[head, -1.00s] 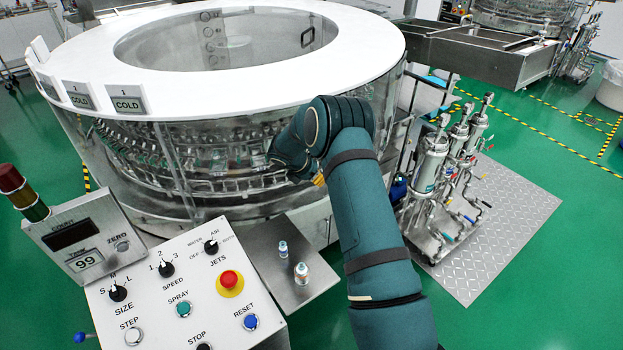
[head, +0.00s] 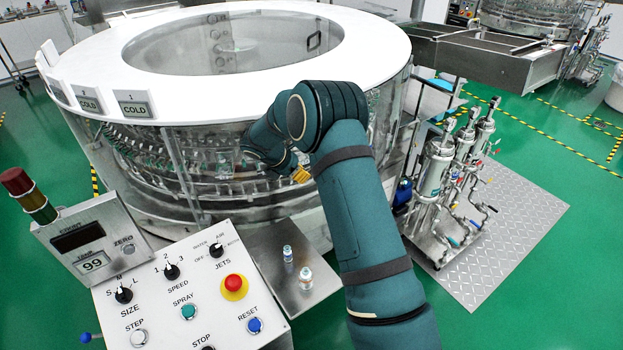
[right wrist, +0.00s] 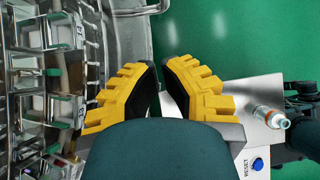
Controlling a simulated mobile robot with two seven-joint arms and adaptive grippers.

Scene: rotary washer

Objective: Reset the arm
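My right arm (head: 365,225) reaches up from the bottom of the head view and bends left in front of the washer. Its gripper (head: 301,175) is partly hidden behind the forearm; only a bit of yellow shows, between the washer wall and the small steel shelf. In the right wrist view the yellow fingers of this gripper (right wrist: 161,80) stand close together with a narrow gap and nothing seen between them. My left gripper is not in view.
The rotary washer (head: 395,55) fills the back left. The control panel (head: 150,290) with a blue reset button (head: 255,325) is at front left. Two small vials (head: 305,277) stand on the steel shelf (head: 265,250). Metal pumps (head: 440,160) stand right. Green floor is open at far right.

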